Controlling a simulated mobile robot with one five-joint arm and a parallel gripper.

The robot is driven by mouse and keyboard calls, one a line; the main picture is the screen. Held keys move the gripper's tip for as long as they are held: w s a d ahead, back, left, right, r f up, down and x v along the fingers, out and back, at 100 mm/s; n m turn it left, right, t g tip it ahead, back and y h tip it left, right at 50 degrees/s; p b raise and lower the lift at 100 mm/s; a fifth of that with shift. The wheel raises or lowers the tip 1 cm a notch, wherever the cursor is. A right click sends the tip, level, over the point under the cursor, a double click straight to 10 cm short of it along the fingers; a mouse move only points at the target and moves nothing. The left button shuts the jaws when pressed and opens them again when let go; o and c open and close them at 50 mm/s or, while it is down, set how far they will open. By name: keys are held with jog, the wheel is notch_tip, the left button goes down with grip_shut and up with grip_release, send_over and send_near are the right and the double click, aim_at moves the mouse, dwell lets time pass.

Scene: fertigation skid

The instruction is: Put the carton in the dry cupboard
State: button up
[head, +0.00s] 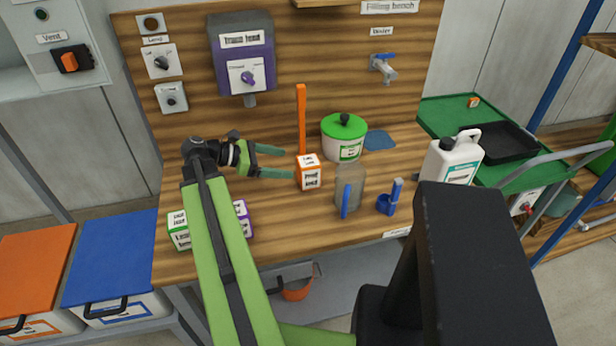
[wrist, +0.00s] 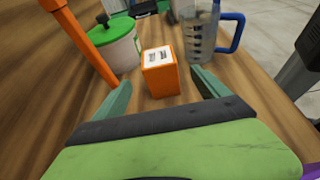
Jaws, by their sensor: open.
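A small orange carton with a white label (head: 308,172) stands upright on the wooden bench. My gripper (head: 277,163) is open, with its green fingers pointing at the carton from the left. In the wrist view the carton (wrist: 160,72) stands just ahead, between and slightly beyond the fingertips, and nothing is held. Two more cartons, one with green (head: 178,229) and one with purple (head: 243,219), stand at the bench's front left, partly behind my arm. No cupboard labelled as dry can be made out.
An orange upright post (head: 301,120) and a green-lidded pot (head: 344,138) stand behind the carton. A clear jug with a blue handle (head: 349,187) is close on its right. A white jug (head: 452,158) stands farther right. Orange (head: 36,260) and blue (head: 112,255) lidded bins are at left.

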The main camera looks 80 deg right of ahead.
aim_at(298, 166)
jog(key=b+x, duration=0.2)
jog(key=x, duration=0.4)
jog(key=shift+f, duration=0.2)
jog(key=shift+s+d+f, duration=0.1)
jog(key=shift+s+d, duration=0.2)
jog(key=shift+s, duration=0.25)
jog(key=b+x, duration=0.2)
jog(key=x, duration=0.3)
grip_shut()
